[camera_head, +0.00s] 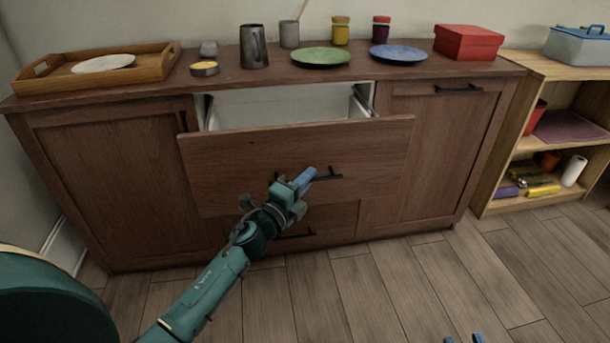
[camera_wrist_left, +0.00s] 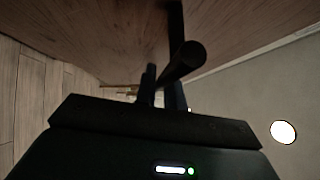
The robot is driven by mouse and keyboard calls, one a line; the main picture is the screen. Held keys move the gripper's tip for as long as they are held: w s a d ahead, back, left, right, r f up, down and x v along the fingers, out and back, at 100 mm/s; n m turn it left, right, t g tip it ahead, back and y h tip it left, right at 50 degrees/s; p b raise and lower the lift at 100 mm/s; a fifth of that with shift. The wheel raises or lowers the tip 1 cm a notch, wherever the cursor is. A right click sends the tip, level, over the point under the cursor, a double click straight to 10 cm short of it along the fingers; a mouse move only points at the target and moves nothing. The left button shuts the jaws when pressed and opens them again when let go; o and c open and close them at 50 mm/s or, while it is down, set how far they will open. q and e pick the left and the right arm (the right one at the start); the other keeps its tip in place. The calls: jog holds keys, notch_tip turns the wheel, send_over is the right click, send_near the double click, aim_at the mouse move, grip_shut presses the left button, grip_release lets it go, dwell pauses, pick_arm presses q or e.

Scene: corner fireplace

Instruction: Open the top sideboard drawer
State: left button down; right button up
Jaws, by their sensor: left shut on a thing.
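The top sideboard drawer (camera_head: 230,165) is pulled out, its pale interior (camera_head: 285,106) showing behind the wooden front. Its dark bar handle (camera_head: 328,177) is on the middle of the front. My left gripper (camera_head: 303,180) is shut on this handle, hiding part of it. In the left wrist view the handle (camera_wrist_left: 185,62) runs between the dark fingers (camera_wrist_left: 163,92). The wooden sideboard (camera_head: 100,180) stands against the wall. My right gripper (camera_head: 464,339) shows only as two blue fingertips, apart, at the bottom edge, clear of the sideboard.
On the sideboard top stand a wooden tray (camera_head: 150,72), a metal tumbler (camera_head: 254,48), a green plate (camera_head: 320,56), a blue plate (camera_head: 398,53) and a red box (camera_head: 468,42). A lower drawer handle (camera_head: 296,235) shows below. A shelf unit (camera_head: 492,190) stands right. The front floor (camera_head: 380,290) is free.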

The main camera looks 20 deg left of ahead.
dwell(0.3)
pick_arm(q)
jog(key=c, duration=1.5)
grip_release()
jog(key=shift+s, duration=0.1)
jog(key=v, duration=1.3)
jog(key=shift+p, duration=0.4)
